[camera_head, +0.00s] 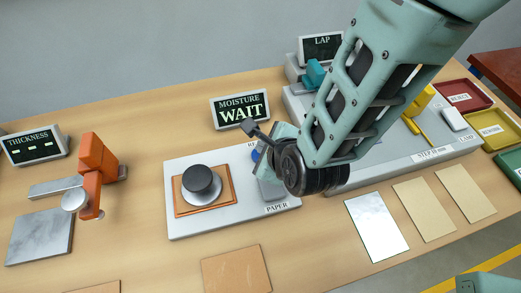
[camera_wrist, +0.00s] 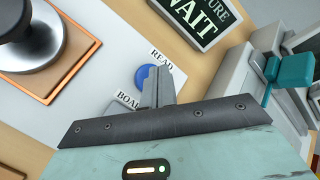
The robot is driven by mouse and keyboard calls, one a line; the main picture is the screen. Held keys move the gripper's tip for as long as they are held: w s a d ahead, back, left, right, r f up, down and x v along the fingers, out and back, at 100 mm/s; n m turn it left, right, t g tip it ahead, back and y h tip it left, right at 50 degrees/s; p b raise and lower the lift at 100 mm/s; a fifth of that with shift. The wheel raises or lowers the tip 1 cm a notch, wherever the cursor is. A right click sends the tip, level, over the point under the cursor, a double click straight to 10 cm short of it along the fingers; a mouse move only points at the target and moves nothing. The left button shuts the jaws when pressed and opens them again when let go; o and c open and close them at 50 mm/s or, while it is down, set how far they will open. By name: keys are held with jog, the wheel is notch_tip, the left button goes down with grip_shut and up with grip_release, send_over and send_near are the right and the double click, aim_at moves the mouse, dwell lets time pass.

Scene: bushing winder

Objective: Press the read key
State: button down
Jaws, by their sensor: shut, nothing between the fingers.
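The read key is a round blue button (camera_wrist: 146,77) next to the READ label on the white moisture meter base (camera_head: 184,222). In the wrist view the narrow shut fingers of my gripper (camera_wrist: 160,72) overlap the key's right side; I cannot tell if they touch it. In the head view the blue key (camera_head: 255,155) shows only in part, beside my wrist, which hides much of that corner of the base. The moisture display (camera_head: 240,109) reads WAIT.
A dark round knob (camera_head: 202,181) stands on a copper-edged sheet left of the key. A partly covered BOARD label (camera_wrist: 128,100) lies close below the key. The thickness gauge (camera_head: 95,165) stands at left; sheets (camera_head: 377,226) and coloured trays (camera_head: 494,129) lie at right.

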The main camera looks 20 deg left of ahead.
jog(key=shift+r, duration=0.25)
jog(key=shift+r+p, duration=1.55)
jog(key=shift+r, duration=0.9)
jog(key=shift+f, duration=0.1)
